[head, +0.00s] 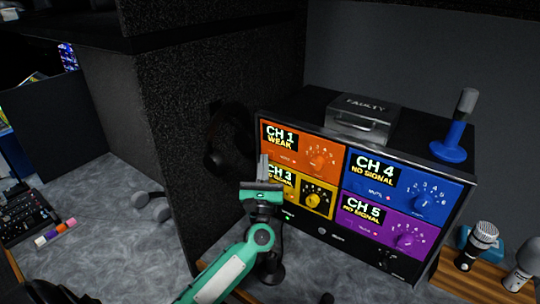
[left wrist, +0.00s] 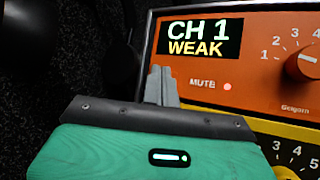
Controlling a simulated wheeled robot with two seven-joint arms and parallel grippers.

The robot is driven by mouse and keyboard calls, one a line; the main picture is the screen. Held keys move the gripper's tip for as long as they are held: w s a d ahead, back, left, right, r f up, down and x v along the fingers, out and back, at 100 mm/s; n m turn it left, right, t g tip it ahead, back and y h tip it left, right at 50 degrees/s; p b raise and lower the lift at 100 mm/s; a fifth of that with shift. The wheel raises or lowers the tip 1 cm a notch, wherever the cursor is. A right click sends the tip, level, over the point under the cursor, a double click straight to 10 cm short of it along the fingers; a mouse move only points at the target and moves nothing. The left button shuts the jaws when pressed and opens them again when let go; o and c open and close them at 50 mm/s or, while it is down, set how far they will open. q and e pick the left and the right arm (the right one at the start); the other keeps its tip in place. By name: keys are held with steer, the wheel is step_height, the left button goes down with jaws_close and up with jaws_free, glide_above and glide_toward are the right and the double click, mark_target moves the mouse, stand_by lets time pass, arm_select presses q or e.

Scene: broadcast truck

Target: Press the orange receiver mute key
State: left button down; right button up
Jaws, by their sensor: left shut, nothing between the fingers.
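The orange receiver (head: 327,153) is at the upper left of the rack, and its screen reads CH 1 WEAK. In the left wrist view the orange panel (left wrist: 270,80) shows the word MUTE with a lit red light (left wrist: 227,87) beside it and a dial (left wrist: 303,63) at right. My left gripper (head: 262,160) is shut and empty in front of the rack's left side. In the left wrist view its fingertips (left wrist: 158,72) are just left of the MUTE label, overlapping the panel's left edge. I cannot tell whether they touch it. My right gripper is not in view.
Yellow (head: 318,199), blue (head: 420,196) and purple (head: 393,228) receivers share the rack. A FAULTY box (head: 362,122) and a blue-based microphone (head: 455,135) stand on top. Headphones (head: 152,205) lie on the grey surface at left. A wooden tray (head: 455,280) with microphones is at right.

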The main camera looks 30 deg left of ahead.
arm_select(q)
steer(key=s, duration=0.6)
steer(key=shift+a, duration=0.25)
stand_by(0.6)
